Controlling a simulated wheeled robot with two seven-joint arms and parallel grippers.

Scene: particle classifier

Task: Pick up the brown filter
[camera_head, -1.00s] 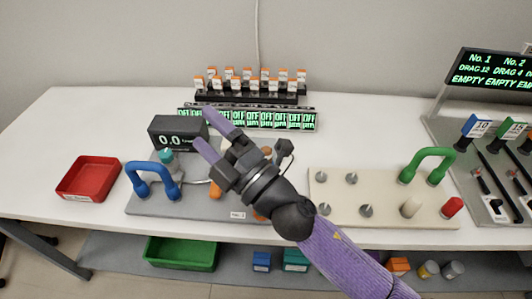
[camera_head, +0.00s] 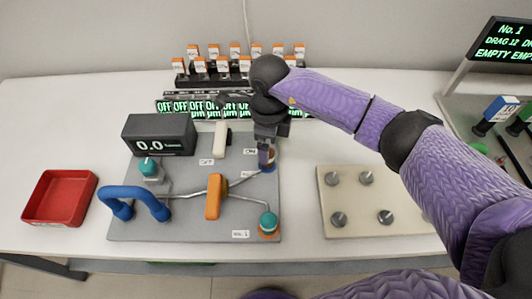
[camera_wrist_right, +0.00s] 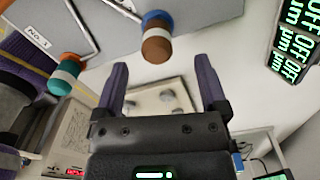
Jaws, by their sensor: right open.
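The brown filter (camera_wrist_right: 156,44) is a short brown cylinder with a blue end, at the edge of the grey board. In the head view the brown filter (camera_head: 270,157) shows only in part, behind my gripper, near the board's right edge. My right gripper (camera_head: 266,158) points down beside it. In the wrist view my right gripper (camera_wrist_right: 162,82) is open and empty, its two fingers apart, with the filter ahead of the gap and not between the fingers. Whether a finger touches it I cannot tell. My left gripper is out of view.
The grey board (camera_head: 180,225) also holds a blue handle (camera_head: 134,200), an orange valve handle (camera_head: 213,197) and a teal-topped part (camera_head: 268,223). A display box (camera_head: 158,134) stands behind. The beige peg board (camera_head: 365,220) is to the right, a red tray (camera_head: 60,198) to the left.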

